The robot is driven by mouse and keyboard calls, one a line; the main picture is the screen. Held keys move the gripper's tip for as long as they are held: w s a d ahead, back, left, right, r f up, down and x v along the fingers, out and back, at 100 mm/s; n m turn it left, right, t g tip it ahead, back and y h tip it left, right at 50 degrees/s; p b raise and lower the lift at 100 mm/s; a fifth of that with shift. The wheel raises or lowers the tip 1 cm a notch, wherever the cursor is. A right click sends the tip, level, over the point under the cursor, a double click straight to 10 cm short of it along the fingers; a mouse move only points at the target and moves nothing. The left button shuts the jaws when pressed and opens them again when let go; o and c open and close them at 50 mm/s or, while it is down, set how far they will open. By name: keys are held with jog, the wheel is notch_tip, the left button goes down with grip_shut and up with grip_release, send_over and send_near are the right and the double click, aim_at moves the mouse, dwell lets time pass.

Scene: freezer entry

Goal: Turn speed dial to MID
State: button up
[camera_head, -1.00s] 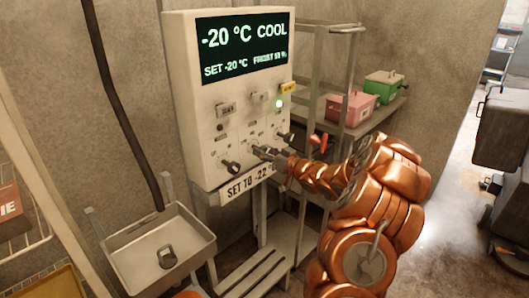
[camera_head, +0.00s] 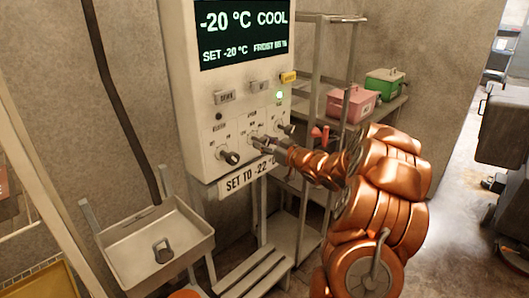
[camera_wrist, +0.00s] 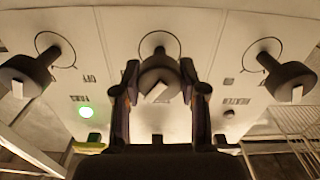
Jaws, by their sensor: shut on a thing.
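A pale control panel (camera_head: 215,125) with a dark screen (camera_head: 243,38) reading -20 °C COOL hangs on the wall. A row of three dials runs along its lower face: a left dial (camera_head: 230,157), a middle dial (camera_wrist: 160,72) and a right dial (camera_head: 286,128). My gripper (camera_head: 262,143) is at the middle dial. In the wrist view, my gripper (camera_wrist: 160,82) has one finger on each side of the middle dial's dark knob and is shut on it. The dial labels are too small to read, so its setting cannot be told.
A sign (camera_head: 248,175) reading SET TO -22 hangs below the panel. A metal tray (camera_head: 150,245) holding a padlock-like object (camera_head: 163,251) is lower left. Pink (camera_head: 352,104) and green (camera_head: 384,82) boxes sit on a shelf at right. A green lamp (camera_head: 280,95) glows above the right dial.

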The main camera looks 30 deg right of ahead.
jog(key=n+b, duration=0.4)
jog(key=b, duration=0.1)
jog(key=shift+f+b, duration=0.3)
jog(key=shift+a+r+n+b, duration=0.1)
jog(key=shift+r+n+b, duration=0.1)
jog(key=shift+n+b, duration=1.2)
jog(key=shift+r, duration=0.1)
jog(key=o, duration=1.2)
jog(key=shift+c, duration=0.2)
jog(key=shift+s, duration=0.1)
jog(key=v, duration=1.2)
